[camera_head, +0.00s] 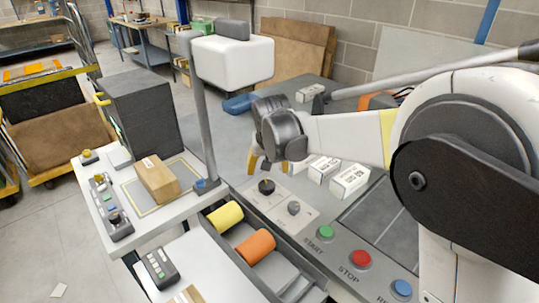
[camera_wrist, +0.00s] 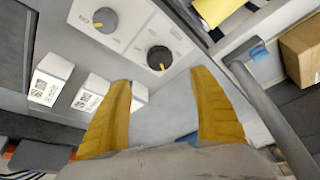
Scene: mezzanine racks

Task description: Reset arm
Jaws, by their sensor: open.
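My gripper (camera_wrist: 162,110) shows at the bottom of the wrist view as two yellow fingers spread apart, with nothing held between them. In the head view my gripper (camera_head: 262,158) hangs over the workbench, close to a dark knob (camera_head: 266,187) on a white panel. My white and black arm reaches in from the right of the head view. In the wrist view the black knob (camera_wrist: 159,58) lies ahead of the fingers, and a grey knob (camera_wrist: 105,20) is to its left. I cannot tell how high the fingers are above the bench.
White labelled boxes (camera_head: 349,181) stand on the bench beside the gripper. Green, red (camera_head: 361,259) and blue buttons line the front edge. A bin holds yellow and orange (camera_head: 255,246) rolls. A post (camera_head: 204,110) with a white head rises to the left, near a cardboard box (camera_head: 157,179).

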